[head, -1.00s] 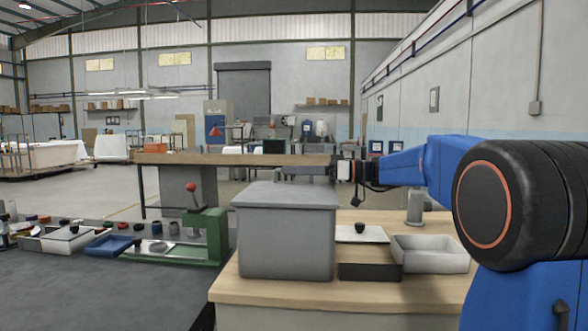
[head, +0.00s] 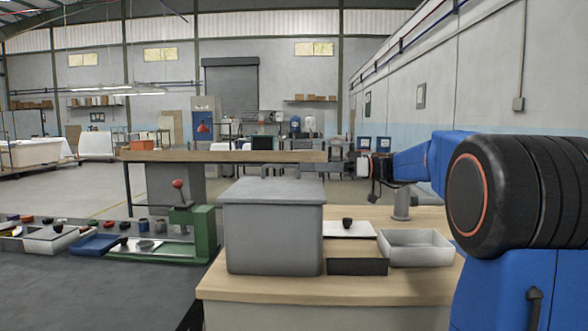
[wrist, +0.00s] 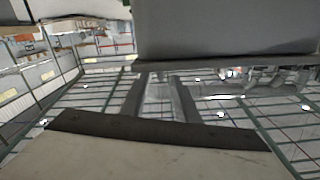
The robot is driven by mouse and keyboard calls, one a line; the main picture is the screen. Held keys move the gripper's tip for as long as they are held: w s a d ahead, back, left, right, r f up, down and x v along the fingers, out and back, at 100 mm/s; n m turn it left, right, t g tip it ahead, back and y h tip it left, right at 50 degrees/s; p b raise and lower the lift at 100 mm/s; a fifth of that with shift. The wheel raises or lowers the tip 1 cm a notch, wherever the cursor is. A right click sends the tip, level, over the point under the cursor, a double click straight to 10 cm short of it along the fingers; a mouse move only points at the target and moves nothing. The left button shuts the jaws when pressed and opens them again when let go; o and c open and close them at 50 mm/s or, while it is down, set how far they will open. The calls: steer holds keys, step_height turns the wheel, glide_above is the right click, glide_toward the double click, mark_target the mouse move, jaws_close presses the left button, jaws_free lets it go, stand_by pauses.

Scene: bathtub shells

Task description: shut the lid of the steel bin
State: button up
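The steel bin (head: 272,238) is a grey box standing on the wooden-topped counter. Its flat grey lid (head: 272,190) lies level across the top, and I see no gap under its front edge. My gripper (head: 362,168) is to the right of the bin and behind it, slightly above lid height and apart from it. In the wrist view, which looks upside down, the two dark fingers (wrist: 160,80) stand apart with nothing between them. The bin's wall (wrist: 225,25) and lid edge (wrist: 225,62) show beyond the fingertips. The bin's back side is hidden in the head view.
On the counter (head: 300,287), right of the bin, are a black tray (head: 357,267), a white panel with a black knob (head: 348,230) and an open pale tray (head: 415,248). A green press (head: 203,232) stands left of the bin. A long wooden bench (head: 225,156) stands behind.

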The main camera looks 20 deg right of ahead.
steer(key=v, duration=0.9)
steer(key=shift+d, duration=0.2)
steer(key=shift+s, duration=0.1)
